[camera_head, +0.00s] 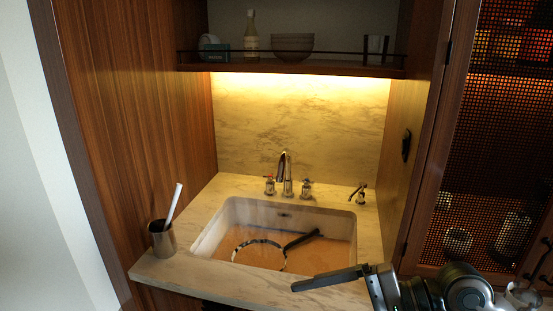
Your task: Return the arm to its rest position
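My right arm comes in from the lower right, and its gripper (330,279) is over the front edge of the counter, in front of the sink's right part. One long dark finger points left; the rest is cut off or hidden, so I cannot tell if it is open or shut. I see nothing held in it. My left arm and gripper are not in view. A round pan with a dark rim and black handle (302,240) lies in the white sink (210,238), apart from the gripper in the picture. The sink's inside looks brownish.
A chrome faucet (286,174) stands behind the sink on the marble counter (205,276). A metal cup (162,240) with a white-handled tool is at the left. A shelf (290,69) holds a bottle and bowls above. A mesh-door cabinet (480,150) stands right.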

